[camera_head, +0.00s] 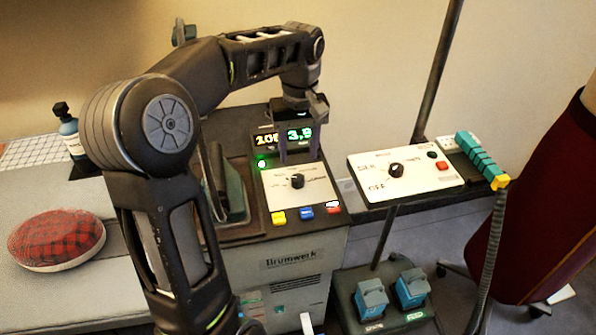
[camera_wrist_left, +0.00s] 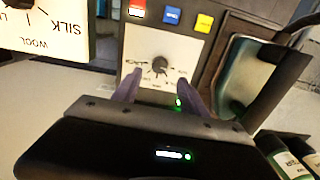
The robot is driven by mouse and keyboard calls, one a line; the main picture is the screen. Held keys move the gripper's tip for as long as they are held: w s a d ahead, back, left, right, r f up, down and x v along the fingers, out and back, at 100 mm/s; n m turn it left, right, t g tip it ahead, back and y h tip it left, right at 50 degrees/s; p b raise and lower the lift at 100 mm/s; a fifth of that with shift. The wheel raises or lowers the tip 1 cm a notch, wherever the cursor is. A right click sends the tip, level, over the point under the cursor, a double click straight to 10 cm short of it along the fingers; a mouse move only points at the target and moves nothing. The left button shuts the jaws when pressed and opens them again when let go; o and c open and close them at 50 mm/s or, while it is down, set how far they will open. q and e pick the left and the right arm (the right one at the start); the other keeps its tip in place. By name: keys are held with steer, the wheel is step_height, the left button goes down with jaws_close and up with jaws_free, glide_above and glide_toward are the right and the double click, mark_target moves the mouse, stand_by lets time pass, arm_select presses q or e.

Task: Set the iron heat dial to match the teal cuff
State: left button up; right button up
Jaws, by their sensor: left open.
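My left gripper (camera_head: 298,157) points down over the Brumwerk station, open and empty. In the left wrist view its fingertips (camera_wrist_left: 160,78) spread either side of a black dial (camera_wrist_left: 160,66) on a white panel, with no clear contact. That dial also shows in the head view (camera_head: 297,181), below the fingers. A second black dial (camera_head: 396,169) sits on the right-hand white panel, whose scale reads SILK and WOOL in the wrist view; only its edge (camera_wrist_left: 18,3) shows there. A teal segmented piece (camera_head: 477,158) lies beside that panel; I cannot tell whether it is the cuff. My right gripper is out of view.
A lit display (camera_head: 298,136) stands behind the near dial. Yellow (camera_head: 278,218), blue (camera_head: 307,213) and red (camera_head: 333,208) buttons line the station's front. A dark green iron-like object (camera_head: 230,185) stands left of the dial. A red plaid cushion (camera_head: 58,238) lies far left.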

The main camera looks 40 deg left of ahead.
mark_target(298, 178)
arm_select(q)
steer(key=shift+f, duration=3.95)
steer(key=shift+c, duration=0.4)
jaws_close()
